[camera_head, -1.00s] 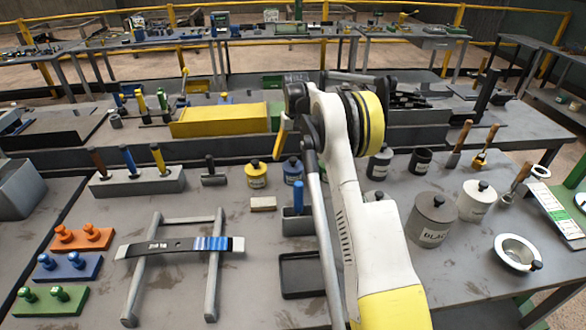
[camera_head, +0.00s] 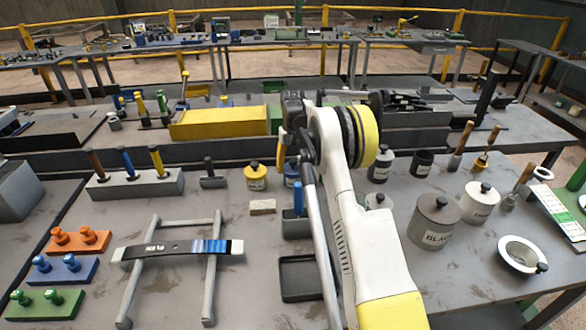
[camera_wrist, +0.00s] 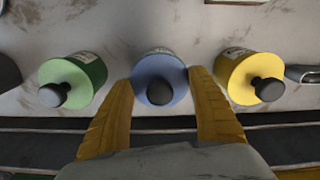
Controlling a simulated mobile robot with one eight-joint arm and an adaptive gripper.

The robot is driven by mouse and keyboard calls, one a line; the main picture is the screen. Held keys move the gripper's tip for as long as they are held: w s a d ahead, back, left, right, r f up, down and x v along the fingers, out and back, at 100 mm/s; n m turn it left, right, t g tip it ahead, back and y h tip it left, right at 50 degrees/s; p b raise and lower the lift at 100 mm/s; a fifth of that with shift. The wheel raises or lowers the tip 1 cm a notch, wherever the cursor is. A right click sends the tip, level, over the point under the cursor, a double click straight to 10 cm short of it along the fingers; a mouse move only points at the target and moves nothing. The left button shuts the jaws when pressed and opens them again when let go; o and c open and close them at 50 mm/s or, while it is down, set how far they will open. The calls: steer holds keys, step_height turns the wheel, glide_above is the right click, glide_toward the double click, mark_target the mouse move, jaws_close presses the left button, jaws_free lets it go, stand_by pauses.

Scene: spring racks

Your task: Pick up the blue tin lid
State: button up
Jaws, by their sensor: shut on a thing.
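The blue tin lid (camera_wrist: 152,72), round with a dark knob, is in the middle of the wrist view. My gripper (camera_wrist: 161,80) has its two yellow fingers on opposite sides of the lid and is shut on it. I cannot tell whether the lid is raised off the tin.
In the wrist view a green tin (camera_wrist: 78,78) stands left and a yellow tin (camera_wrist: 245,75) close on the right, each with a dark knob. In the head view, larger pots (camera_head: 436,222) and a white bowl (camera_head: 520,255) stand to the right.

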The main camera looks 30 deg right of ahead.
steer(key=shift+r, duration=0.6)
steer(key=r, duration=0.1)
steer(key=r+p, duration=0.2)
steer(key=r, duration=0.1)
steer(key=shift+s+d, duration=0.35)
steer(key=shift+s, duration=0.05)
steer(key=s+d+r+p, duration=0.3)
steer(key=s+d+r, duration=0.3)
steer(key=s, duration=0.2)
steer(key=p, duration=0.5)
glide_above(296, 161)
steer(key=f, duration=0.3)
steer(key=shift+w+a, duration=0.3)
steer(key=shift+w, duration=0.05)
steer(key=shift+w+a+f, duration=0.1)
steer(key=shift+f, duration=0.15)
steer(key=shift+f+b, duration=1.55)
steer(key=shift+f, duration=1.6)
